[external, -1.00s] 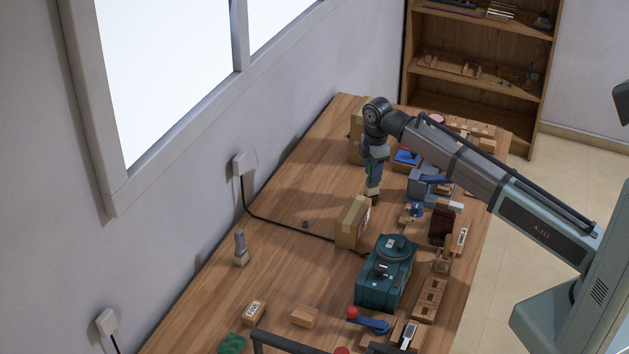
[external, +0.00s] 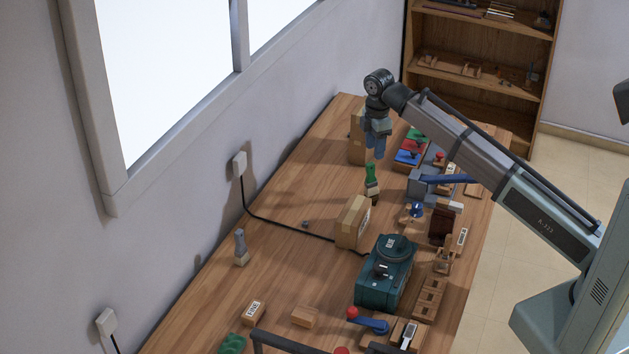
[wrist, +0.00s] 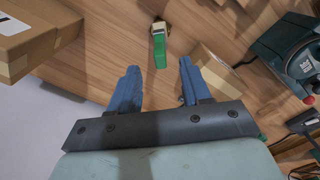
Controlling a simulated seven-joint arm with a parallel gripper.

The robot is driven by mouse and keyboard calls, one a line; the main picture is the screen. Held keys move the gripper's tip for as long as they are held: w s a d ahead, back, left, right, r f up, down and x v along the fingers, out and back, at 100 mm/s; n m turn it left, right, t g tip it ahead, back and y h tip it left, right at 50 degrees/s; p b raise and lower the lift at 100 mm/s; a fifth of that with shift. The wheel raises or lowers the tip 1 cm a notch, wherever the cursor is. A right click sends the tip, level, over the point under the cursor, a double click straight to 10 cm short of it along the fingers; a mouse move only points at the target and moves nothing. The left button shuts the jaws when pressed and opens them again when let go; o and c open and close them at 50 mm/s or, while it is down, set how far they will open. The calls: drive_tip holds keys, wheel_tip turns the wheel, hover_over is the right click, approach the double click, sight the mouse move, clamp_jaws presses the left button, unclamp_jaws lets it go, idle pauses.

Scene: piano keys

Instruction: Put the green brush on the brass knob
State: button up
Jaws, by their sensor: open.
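The green brush (external: 371,174) stands upright on the wooden table, green handle up and pale bristle end down. In the wrist view its green handle (wrist: 160,50) shows ahead of the gap between my fingers. My gripper (external: 375,152) is open and empty, just above the handle and apart from it. Its two blue fingers (wrist: 156,88) are spread in the wrist view. I cannot pick out the brass knob with certainty; a small dark round thing (external: 305,224) lies on the table left of a cardboard box.
A cardboard box (external: 352,222) and a teal machine (external: 384,275) stand in front of the brush. Another carton (external: 358,150) is behind it. A grey-handled brush (external: 240,248) stands at left. A black cable crosses the table. Trays and blocks crowd the right side.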

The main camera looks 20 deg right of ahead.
drive_tip(key=shift+r, duration=1.7)
